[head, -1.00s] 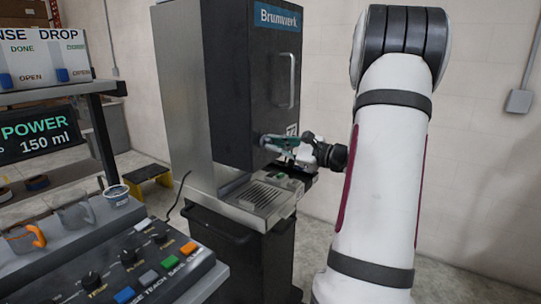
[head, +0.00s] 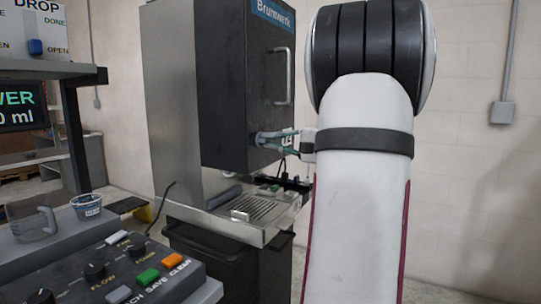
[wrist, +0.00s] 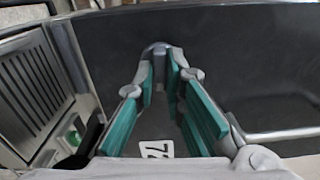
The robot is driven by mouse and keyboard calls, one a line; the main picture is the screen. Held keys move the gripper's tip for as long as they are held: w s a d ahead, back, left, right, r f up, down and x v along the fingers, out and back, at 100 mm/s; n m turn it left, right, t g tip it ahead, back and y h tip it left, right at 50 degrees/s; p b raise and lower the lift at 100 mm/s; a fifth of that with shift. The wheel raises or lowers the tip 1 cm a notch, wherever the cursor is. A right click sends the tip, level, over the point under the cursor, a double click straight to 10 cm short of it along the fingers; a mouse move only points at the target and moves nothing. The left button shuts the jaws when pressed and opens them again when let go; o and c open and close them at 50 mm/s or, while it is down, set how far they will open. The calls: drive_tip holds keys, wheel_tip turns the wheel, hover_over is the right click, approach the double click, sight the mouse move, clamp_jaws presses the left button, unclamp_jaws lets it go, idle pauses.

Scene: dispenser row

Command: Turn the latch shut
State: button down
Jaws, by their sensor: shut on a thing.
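The latch (head: 262,138) is a small grey piece low on the front of the dark Brumwerk dispenser door (head: 245,90). My gripper (head: 272,137) reaches it from the right, with its teal-padded fingers around it. In the wrist view the latch (wrist: 158,48) shows as a rounded grey end between and just beyond the fingertips of my gripper (wrist: 160,68). The fingers are shut on it. Most of the latch is hidden by the fingers, so its exact angle cannot be told.
A vertical handle (head: 283,75) stands out on the door. A metal drip tray (head: 255,212) juts out below. The control panel (head: 115,268) and a glass jug (head: 35,222) are at the lower left. My own arm covers the right-centre; bare wall lies beyond it.

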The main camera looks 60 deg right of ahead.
drive_tip(key=shift+n+b, duration=0.6)
drive_tip(key=shift+b, duration=0.15)
drive_tip(key=c, duration=1.7)
unclamp_jaws()
drive_tip(key=shift+o, duration=0.2)
drive_tip(key=s, duration=1.2)
drive_tip(key=shift+d, duration=0.45)
